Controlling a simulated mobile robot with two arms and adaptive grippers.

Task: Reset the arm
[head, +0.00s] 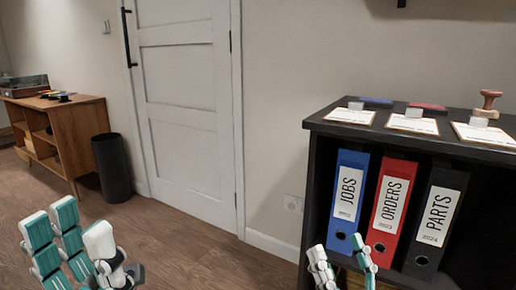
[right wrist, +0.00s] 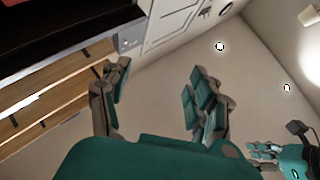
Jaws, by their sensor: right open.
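My left gripper (head: 80,222) is at the lower left of the head view, with teal and white fingers pointing up and spread apart. It is open and empty. My right gripper (head: 341,252) is at the bottom edge of the head view, in front of the black shelf (head: 318,165). Its fingers stand apart with nothing between them, and the right wrist view shows the same open gap (right wrist: 158,85). Most of both arms is out of the head view.
The shelf holds a blue binder (head: 349,190), a red binder (head: 391,207) and a black binder (head: 435,222). Cards (head: 413,124) and stamps lie on top. A white door (head: 185,100), a dark bin (head: 113,168) and a wooden cabinet (head: 75,125) stand further back. Floor between is clear.

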